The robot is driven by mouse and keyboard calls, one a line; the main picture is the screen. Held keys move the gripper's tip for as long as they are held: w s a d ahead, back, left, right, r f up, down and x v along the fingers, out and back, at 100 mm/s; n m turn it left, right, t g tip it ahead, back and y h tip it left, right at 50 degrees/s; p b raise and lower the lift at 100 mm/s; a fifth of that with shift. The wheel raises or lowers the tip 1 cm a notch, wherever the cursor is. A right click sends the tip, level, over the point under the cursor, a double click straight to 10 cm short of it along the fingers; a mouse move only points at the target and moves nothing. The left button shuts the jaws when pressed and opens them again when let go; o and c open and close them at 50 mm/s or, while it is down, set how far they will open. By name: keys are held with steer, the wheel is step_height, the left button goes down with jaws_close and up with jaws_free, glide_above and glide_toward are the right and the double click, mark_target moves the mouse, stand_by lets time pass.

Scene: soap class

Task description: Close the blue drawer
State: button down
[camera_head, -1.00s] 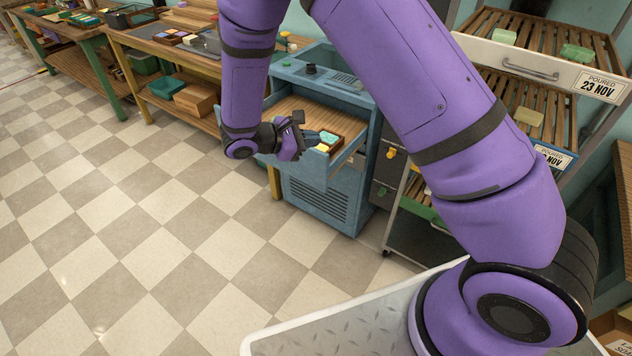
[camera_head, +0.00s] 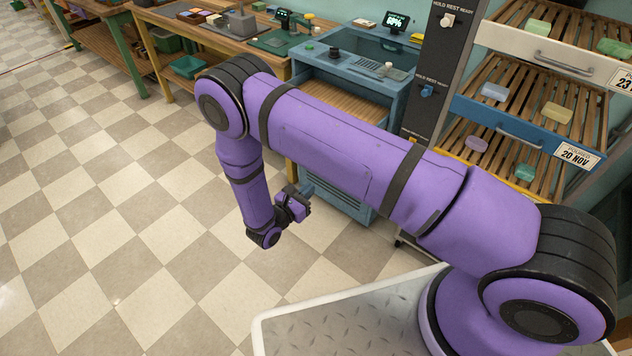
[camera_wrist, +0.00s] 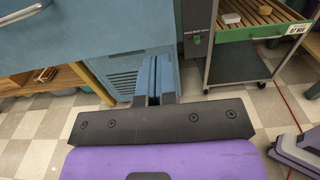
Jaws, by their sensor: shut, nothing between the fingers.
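A blue cabinet (camera_head: 385,70) holds a pulled-out blue drawer with a slatted wooden floor (camera_head: 340,94); my arm hides its front in the head view. In the wrist view the drawer's blue panel (camera_wrist: 100,35) fills the upper left, with a pale handle (camera_wrist: 22,13) at the corner. My gripper (camera_head: 303,204) is shut and empty, low in front of the cabinet. Its fingers (camera_wrist: 154,82) show in the wrist view below the panel, against the vented cabinet face. I cannot tell if they touch it. A second blue-fronted drawer (camera_head: 524,138), labelled 20 NOV, is in the rack at right.
The rack has a white-fronted tray (camera_head: 550,56) above the blue one, with soap bars on the slats. A dark panel with switches (camera_head: 427,90) stands between cabinet and rack. Workbenches (camera_head: 190,35) line the back left. The checkered floor (camera_head: 120,220) at left is clear.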

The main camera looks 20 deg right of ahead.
mark_target(383, 120)
steer(key=x, duration=1.2)
steer(key=shift+w+d, duration=0.15)
steer(key=shift+d, duration=0.1)
steer(key=shift+d, duration=0.1)
steer(key=x, duration=3)
steer(key=shift+w+f, duration=0.1)
steer(key=shift+w+d+r, duration=0.15)
steer(key=shift+d+r, duration=0.05)
